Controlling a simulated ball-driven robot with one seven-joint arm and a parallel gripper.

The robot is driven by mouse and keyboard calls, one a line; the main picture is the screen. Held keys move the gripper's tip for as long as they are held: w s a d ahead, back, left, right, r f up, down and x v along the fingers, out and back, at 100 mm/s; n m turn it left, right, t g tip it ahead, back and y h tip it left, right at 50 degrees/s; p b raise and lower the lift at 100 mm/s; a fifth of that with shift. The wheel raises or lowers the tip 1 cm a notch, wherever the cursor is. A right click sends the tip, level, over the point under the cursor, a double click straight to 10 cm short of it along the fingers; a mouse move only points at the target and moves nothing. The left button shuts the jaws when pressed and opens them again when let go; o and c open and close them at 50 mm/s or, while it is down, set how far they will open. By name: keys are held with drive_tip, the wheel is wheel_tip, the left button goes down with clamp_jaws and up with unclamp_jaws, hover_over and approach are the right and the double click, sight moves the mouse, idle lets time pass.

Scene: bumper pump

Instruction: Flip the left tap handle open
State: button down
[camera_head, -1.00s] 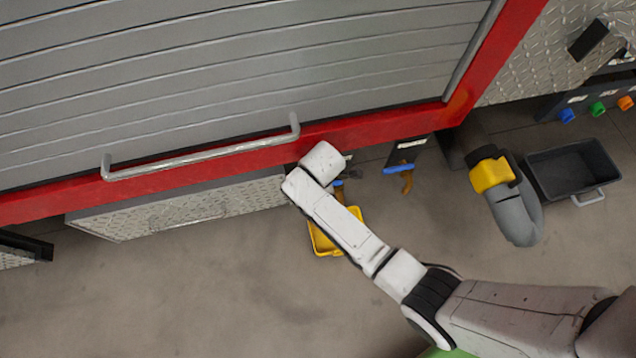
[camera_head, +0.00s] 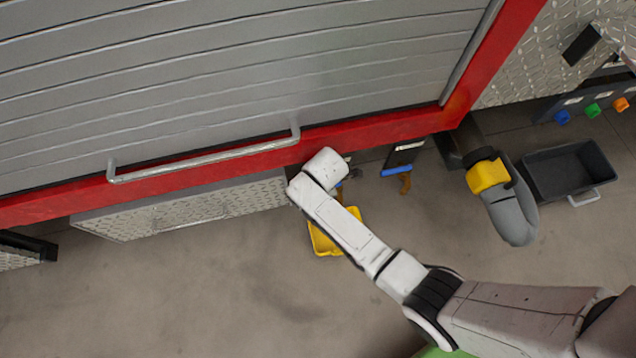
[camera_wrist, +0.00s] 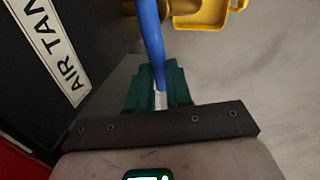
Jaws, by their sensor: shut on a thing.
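The left tap handle (camera_wrist: 150,40) is a blue lever in the wrist view, running from the brass tap (camera_wrist: 180,6) at the top down between my gripper's fingers. My gripper (camera_wrist: 158,88) has dark green fingers and is shut on the lever's lower end. A second tap with a blue handle (camera_head: 403,157) is to the right in the head view, apart from my arm.
A yellow bin (camera_head: 322,243) stands on the floor below the held tap. A black "AIR TAN…" labelled panel (camera_wrist: 95,25) is close on the left. A grey hose with a yellow collar (camera_head: 488,175) and a black bin (camera_head: 540,185) are to the right. A silver rail (camera_head: 200,160) crosses the red frame.

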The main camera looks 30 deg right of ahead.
drive_tip(key=s+d+n+y+p, duration=0.2)
drive_tip(key=s+n+p, duration=0.3)
drive_tip(key=n, duration=0.6)
drive_tip(key=shift+s+d+n+g+p, duration=0.25)
drive_tip(key=shift+n+g+p, duration=0.15)
drive_tip(key=shift+p, duration=0.8)
drive_tip(key=c, duration=1)
unclamp_jaws()
drive_tip(key=shift+c, duration=0.2)
wheel_tip(320, 180, up, 11)
drive_tip(key=s+d+p, duration=0.1)
drive_tip(key=p, duration=0.3)
drive_tip(key=shift+s+d+f, duration=0.2)
drive_tip(key=shift+d, duration=0.15)
